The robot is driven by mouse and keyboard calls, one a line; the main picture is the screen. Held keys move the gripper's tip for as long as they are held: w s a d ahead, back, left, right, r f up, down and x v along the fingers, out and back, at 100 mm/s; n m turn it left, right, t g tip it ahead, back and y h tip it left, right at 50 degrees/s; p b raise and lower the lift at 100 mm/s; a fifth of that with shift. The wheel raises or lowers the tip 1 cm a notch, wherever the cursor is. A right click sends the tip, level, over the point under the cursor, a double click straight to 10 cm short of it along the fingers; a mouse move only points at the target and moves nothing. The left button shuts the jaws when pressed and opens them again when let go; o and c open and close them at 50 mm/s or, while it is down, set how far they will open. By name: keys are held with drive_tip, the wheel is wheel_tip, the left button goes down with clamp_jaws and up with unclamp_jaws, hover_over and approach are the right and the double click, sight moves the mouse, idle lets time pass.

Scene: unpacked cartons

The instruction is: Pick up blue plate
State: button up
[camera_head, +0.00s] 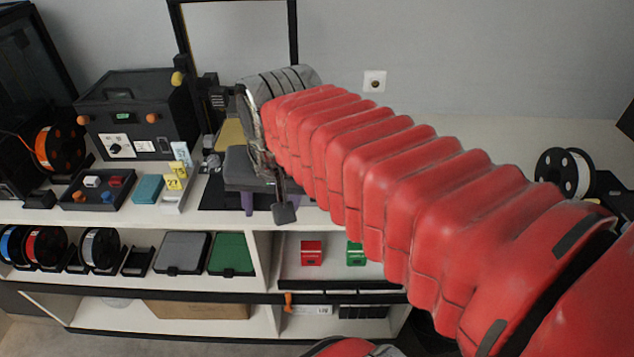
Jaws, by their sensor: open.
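A flat teal-blue piece (148,189) lies on the upper white counter at the left, between a dark tray and a small white box. It is the only flat blue thing I can make out, and I cannot tell for sure that it is the blue plate. My gripper (282,208) is at the far end of my red-sleeved arm, right of the blue piece and apart from it. One dark finger hangs down over the counter edge; the other is not clearly seen. The gripper is open and no object shows in it.
A dark tray (72,203) with small parts and a black case (137,112) stand near the blue piece. A black-framed machine (238,30) stands behind my gripper. Spools, a grey box (182,252) and a green box (232,253) fill the shelf below. My arm hides the middle right.

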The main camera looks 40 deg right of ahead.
drive_tip(key=w+d+m+g, duration=0.2)
drive_tip(key=w+d+m, duration=0.2)
drive_tip(key=d+m, duration=0.4)
drive_tip(key=w+d+m+g, duration=0.2)
drive_tip(key=w+d+m, duration=0.3)
drive_tip(key=d+m, duration=0.4)
drive_tip(key=shift+r+m+y, duration=0.3)
drive_tip(key=shift+r+m, duration=0.05)
drive_tip(key=shift+m, duration=0.45)
drive_tip(key=shift+f, duration=0.15)
wheel_tip(320, 180, down, 8)
drive_tip(key=shift+r, duration=0.15)
drive_tip(key=shift+f, duration=0.35)
drive_tip(key=shift+w+a+f, duration=0.1)
drive_tip(key=shift+w+f, duration=0.05)
drive_tip(key=shift+f, duration=1.15)
drive_tip(key=shift+w+f, duration=0.1)
drive_tip(key=shift+f, duration=1.2)
